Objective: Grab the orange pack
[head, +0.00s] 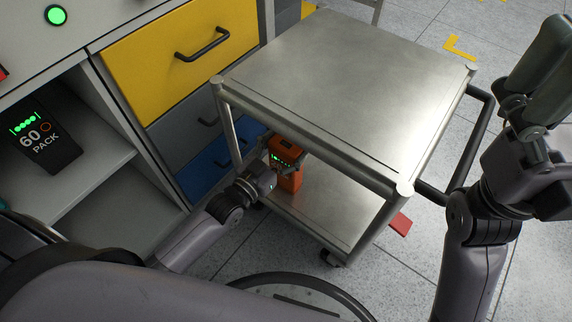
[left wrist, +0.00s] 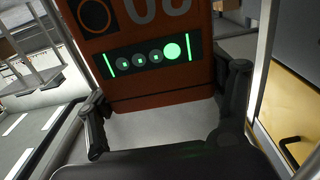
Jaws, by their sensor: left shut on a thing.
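The orange pack (head: 290,180) is upright at the lower shelf (head: 325,207) of a metal cart, near its left side. I cannot tell whether its base touches the shelf. My left gripper (head: 271,170) reaches in under the cart's top and is shut on the pack. In the left wrist view the orange pack (left wrist: 155,88) fills the upper middle, with green lights on a dark panel, between the two fingers of my left gripper (left wrist: 165,105). My right gripper (head: 535,75) is raised at the right, away from the pack; its jaw opening is unclear.
The cart's bare metal top (head: 345,85) overhangs the pack, with a corner post (head: 228,125) to its left. A black pack marked 60 (head: 40,140) stands on a shelf at left. A yellow drawer (head: 180,55) and blue drawer (head: 215,170) are behind. Floor at right is mostly clear.

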